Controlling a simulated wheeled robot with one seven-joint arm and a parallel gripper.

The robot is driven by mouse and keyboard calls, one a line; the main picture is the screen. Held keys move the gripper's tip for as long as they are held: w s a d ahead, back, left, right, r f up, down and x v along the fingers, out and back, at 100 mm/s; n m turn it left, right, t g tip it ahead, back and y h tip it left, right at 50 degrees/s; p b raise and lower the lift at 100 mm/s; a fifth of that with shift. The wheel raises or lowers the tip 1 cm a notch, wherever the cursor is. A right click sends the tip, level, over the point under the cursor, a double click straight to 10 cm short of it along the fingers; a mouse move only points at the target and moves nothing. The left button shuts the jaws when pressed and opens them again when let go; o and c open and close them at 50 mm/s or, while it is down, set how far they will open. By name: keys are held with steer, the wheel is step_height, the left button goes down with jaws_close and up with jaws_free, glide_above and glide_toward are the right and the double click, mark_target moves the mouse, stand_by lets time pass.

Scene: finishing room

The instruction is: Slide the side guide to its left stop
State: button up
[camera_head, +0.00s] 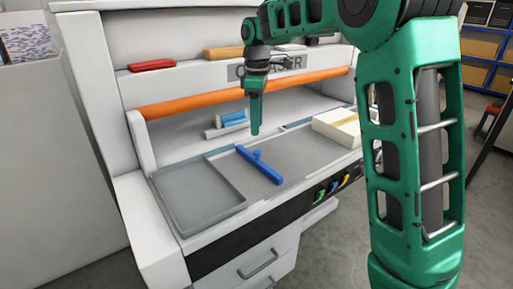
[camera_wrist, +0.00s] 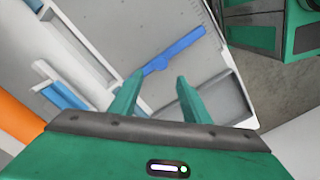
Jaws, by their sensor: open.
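The side guide (camera_head: 262,168) is a blue bar with a small raised knob, lying across the grey bed of the machine, just right of the recessed grey tray. In the wrist view the blue guide (camera_wrist: 180,47) runs diagonally ahead of the fingertips, its knob near the gap between them. My gripper (camera_head: 255,131) points down above the bed, slightly behind the guide in the head view. In the wrist view my gripper (camera_wrist: 160,76) has its two green fingers apart with nothing between them. The fingers look clear of the guide. No marked left stop can be made out.
The recessed grey tray (camera_head: 168,185) is left of the guide. A pale stack (camera_head: 338,126) sits on the right of the bed. A blue and grey part (camera_head: 233,119) is behind. An orange roller (camera_head: 200,101) spans the back. Coloured switches (camera_head: 333,187) line the front.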

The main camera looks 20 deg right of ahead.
mark_target(256, 151)
step_height(256, 151, down, 9)
steer(key=shift+f, duration=0.1)
stand_by(0.3)
steer(key=shift+d, duration=0.1)
jaws_close()
